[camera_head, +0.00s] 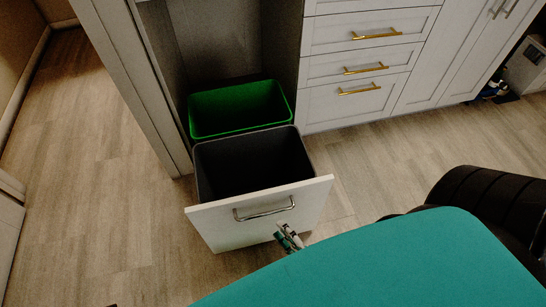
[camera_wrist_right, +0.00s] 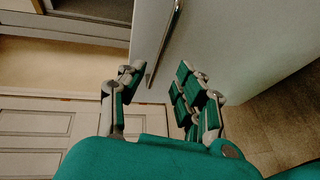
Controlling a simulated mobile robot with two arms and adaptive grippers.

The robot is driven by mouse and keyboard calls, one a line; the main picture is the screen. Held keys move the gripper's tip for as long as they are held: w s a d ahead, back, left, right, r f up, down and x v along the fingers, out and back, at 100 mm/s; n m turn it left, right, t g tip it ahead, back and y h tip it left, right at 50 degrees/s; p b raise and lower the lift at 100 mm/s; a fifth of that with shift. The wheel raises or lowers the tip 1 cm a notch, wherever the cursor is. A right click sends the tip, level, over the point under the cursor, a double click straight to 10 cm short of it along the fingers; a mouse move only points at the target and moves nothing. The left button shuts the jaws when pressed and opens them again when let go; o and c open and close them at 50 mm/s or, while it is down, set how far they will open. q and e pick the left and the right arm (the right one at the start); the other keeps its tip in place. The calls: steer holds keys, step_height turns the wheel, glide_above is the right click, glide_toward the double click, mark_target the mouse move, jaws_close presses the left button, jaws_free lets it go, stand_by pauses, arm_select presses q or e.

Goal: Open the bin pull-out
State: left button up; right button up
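The bin pull-out stands drawn out from its cabinet, its white front panel (camera_head: 225,229) facing me with a silver bar handle (camera_head: 262,213). Behind the panel are a dark grey bin (camera_head: 207,170) and, further in, a green bin (camera_head: 205,118). My right gripper (camera_head: 286,236) is just below the handle's right end, in front of the panel. In the right wrist view, its fingers (camera_wrist_right: 158,78) are spread apart, with the lower end of the handle (camera_wrist_right: 164,43) between or just ahead of them. Contact cannot be told. My left gripper is not in view.
White drawers with brass handles (camera_head: 360,90) stand right of the pull-out, shut. A pale cabinet side (camera_head: 140,75) is on its left. The wood floor (camera_head: 95,190) is clear at left. A dark-and-blue item (camera_head: 492,88) lies at the far right.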

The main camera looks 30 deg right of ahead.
steer(key=v, duration=0.4)
stand_by(0.5)
